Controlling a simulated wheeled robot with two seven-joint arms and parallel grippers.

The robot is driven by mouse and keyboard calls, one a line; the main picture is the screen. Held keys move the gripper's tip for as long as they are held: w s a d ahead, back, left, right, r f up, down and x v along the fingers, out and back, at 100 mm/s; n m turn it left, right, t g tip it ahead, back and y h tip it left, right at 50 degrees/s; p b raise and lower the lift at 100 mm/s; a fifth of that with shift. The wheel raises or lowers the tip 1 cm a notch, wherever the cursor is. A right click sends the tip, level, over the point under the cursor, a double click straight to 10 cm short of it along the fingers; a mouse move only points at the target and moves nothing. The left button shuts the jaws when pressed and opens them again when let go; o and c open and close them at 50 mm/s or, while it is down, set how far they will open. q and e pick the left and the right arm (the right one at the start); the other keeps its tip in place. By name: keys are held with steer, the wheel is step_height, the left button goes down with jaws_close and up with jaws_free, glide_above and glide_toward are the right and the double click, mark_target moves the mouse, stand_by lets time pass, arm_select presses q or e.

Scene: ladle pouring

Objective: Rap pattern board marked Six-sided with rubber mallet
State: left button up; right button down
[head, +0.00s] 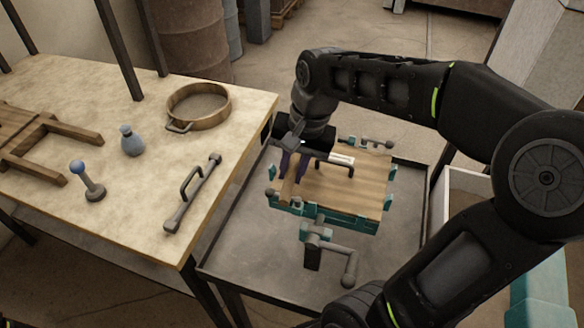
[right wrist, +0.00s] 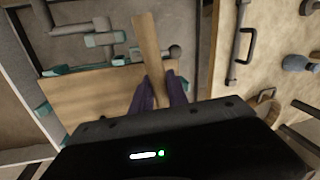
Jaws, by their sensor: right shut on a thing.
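My right gripper (head: 291,172) is over the left part of a flat wooden board (head: 345,187) in a teal clamping frame (head: 350,221). Its purple fingers, also in the right wrist view (right wrist: 160,92), are shut on a narrow wooden bar (right wrist: 149,46). No mallet head shows, so I cannot tell if this bar is the mallet's handle. The board also shows in the right wrist view (right wrist: 95,95). I can read no Six-sided marking on it, and the gripper hides part of it. My left gripper is out of view.
The frame stands in a grey tray (head: 240,258), with a crank handle (head: 350,268) at its front. The left table holds a round sieve (head: 222,112), a bluish bottle (head: 131,141), a blue-knobbed tool (head: 88,182), a barred handle (head: 192,192) and a wooden frame (head: 75,133).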

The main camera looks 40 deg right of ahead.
stand_by(0.3)
steer(key=shift+f+b, duration=1.25)
steer(key=shift+f, duration=0.35)
step_height(320, 180, up, 4)
steer(key=p, duration=0.3)
steer(key=shift+f, duration=0.3)
steer(key=shift+f, duration=0.2)
steer(key=shift+f+b, duration=1.35)
steer(key=shift+f, duration=0.2)
steer(key=shift+r+p, duration=0.6)
steer(key=shift+r, duration=0.05)
steer(key=shift+r+p, duration=0.85)
steer(key=shift+r, duration=0.2)
